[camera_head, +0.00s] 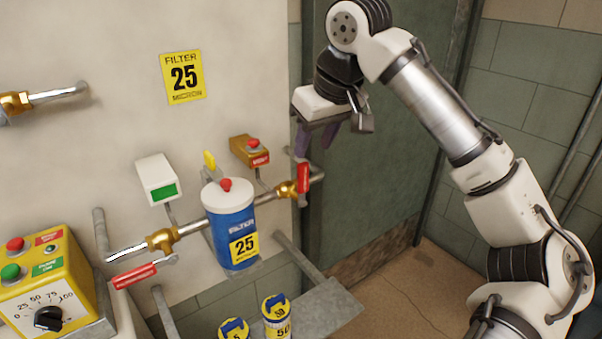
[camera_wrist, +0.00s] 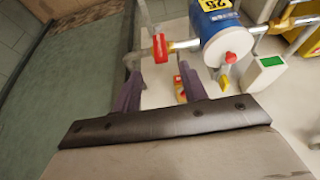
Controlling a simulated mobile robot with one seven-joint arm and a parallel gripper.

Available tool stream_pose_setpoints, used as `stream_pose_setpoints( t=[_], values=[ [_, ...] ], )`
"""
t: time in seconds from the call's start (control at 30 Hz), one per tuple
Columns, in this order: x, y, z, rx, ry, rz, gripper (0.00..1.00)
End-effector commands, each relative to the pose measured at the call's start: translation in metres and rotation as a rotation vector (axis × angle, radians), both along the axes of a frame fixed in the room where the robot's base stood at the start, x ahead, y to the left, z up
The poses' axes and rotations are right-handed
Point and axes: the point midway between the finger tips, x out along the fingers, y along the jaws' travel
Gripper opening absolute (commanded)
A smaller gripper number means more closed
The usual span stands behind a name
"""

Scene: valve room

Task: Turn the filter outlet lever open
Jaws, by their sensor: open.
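A blue filter housing (camera_head: 233,240) with a white cap and a "25" label sits in a pipe run on the wall. A brass valve with a red lever (camera_head: 303,178) is on the pipe to its right; this lever stands upright, across the pipe. Another red lever (camera_head: 133,277), left of the filter, lies roughly along the pipe. No label shows which is the outlet. My gripper (camera_head: 315,140) is open and empty, above the right lever. In the wrist view, that red lever (camera_wrist: 160,48) appears just beyond and between the purple fingertips (camera_wrist: 159,72), apparently not touching.
A yellow control box (camera_head: 47,291) is lower left. Blue-and-yellow canisters (camera_head: 277,318) stand below. A dark green door (camera_head: 385,170) is at right.

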Motion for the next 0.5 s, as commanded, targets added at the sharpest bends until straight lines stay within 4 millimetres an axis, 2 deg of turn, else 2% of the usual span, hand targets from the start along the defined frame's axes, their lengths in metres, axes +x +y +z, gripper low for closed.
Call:
stream_pose_setpoints(
  t=[0.1,0.3,0.5],
  values=[
    [0.008,0.006,-0.026,0.000,0.002,0.002,0.43],
    [0.020,0.015,-0.061,0.000,0.001,0.001,0.43],
    [0.027,0.020,-0.080,0.000,-0.001,0.001,0.43]
  ],
)
